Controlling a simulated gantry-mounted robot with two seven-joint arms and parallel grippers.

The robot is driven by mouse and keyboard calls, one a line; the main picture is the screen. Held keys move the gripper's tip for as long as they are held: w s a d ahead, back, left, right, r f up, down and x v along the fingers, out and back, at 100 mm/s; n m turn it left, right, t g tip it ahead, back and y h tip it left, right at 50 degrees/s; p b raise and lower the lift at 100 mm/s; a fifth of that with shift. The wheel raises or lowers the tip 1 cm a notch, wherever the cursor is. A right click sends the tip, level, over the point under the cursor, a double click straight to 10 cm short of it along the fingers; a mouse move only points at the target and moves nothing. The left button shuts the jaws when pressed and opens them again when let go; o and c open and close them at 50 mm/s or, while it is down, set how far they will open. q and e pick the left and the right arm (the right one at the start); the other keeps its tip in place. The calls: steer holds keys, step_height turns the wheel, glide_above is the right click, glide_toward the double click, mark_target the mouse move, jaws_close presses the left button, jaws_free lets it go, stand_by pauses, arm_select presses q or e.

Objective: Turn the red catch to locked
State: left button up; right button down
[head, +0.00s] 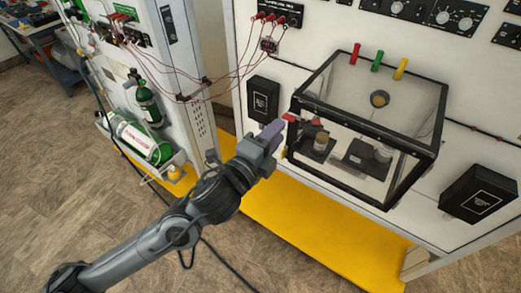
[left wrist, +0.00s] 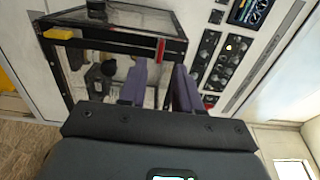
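A clear box (head: 372,120) with a black frame is mounted on the white panel. A small red catch (head: 289,117) shows at its upper left front corner. In the left wrist view the red catch (left wrist: 161,50) stands out against the black frame, just beyond and between my fingertips. My left gripper (head: 272,135) is beside that corner, with purple fingers. In the left wrist view its two fingers (left wrist: 160,80) are spread with an empty gap between them. Whether a finger touches the catch is unclear. My right gripper is out of view.
Red, green (head: 377,60) and yellow handles stand on the box top. Dark fittings (head: 366,156) sit inside it. Black boxes (head: 263,99) flank it on the panel. Red cables (head: 235,73) hang at upper left, near green-and-white cylinders (head: 146,143). A yellow platform (head: 300,228) lies below.

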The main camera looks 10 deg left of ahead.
arm_select(q)
steer(key=v, duration=0.6)
steer(key=shift+b, duration=0.35)
steer(key=shift+s+f, duration=0.1)
steer(key=s+a+f+n+g+y, duration=0.15)
steer(key=s+f+n, duration=0.25)
steer(key=f, duration=0.6)
steer(key=s+a+f+n+g+y, duration=0.1)
steer(key=s+f+n+g+y, duration=0.25)
steer(key=f, duration=0.65)
steer(key=s+a+f+n+g+y, duration=0.2)
steer(key=s+a+f+n+g, duration=0.2)
steer(key=s+a+f+n, duration=0.4)
steer(key=s+a+f+n+g+y, duration=0.1)
steer(key=s+a+f+n+g, duration=0.25)
steer(key=s+a+n, duration=0.45)
step_height(320, 180, up, 22)
steer(key=s+d+m+p, duration=0.1)
steer(key=p, duration=2.2)
steer(key=shift+s+d+r+m+p, duration=0.2)
steer(key=shift+m+p, duration=0.1)
steer(key=shift+m, duration=0.05)
